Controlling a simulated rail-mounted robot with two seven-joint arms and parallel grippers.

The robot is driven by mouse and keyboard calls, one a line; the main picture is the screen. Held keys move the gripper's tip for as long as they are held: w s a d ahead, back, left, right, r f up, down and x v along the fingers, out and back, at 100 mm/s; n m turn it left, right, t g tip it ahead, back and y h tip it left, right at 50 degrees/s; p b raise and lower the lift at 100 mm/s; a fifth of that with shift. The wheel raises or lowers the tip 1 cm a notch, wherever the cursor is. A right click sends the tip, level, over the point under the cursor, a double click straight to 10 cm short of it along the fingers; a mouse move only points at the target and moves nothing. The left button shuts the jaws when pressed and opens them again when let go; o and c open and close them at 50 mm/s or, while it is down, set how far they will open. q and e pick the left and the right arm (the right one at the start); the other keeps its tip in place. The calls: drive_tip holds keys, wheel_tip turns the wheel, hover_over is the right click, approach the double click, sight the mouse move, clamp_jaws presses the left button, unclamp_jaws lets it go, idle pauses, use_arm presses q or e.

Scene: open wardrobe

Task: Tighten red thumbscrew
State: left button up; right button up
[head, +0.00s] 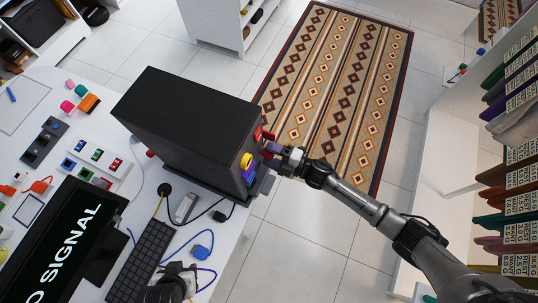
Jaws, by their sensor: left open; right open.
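The red thumbscrew (258,134) is on the right-hand face of the black computer tower (175,110), near its far corner. Yellow (246,160) and blue-purple (248,175) knobs sit below it on the same face. My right gripper (270,146) is open, close beside the red thumbscrew. The fingertips are small here, and I cannot tell whether they touch it. My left gripper (181,268) is open low in the view, over the desk near the keyboard and away from the tower.
The white desk (125,180) holds a monitor (58,245), a black keyboard (142,262), cables and a blue connector (201,251). Small coloured items lie at the left. A shelf of hanging clothes (520,150) stands at the right. A patterned rug (335,85) lies on open floor.

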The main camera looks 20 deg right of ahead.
drive_tip(key=n+b, duration=0.2)
drive_tip(key=n, duration=0.2)
drive_tip(key=shift+f, duration=0.2)
drive_tip(key=n+b, duration=0.2)
drive_tip(key=n, duration=0.2)
drive_tip(key=shift+n, duration=0.3)
drive_tip(key=shift+r+n+b, duration=0.15)
drive_tip(key=shift+n+b, duration=0.45)
drive_tip(key=shift+n, duration=0.5)
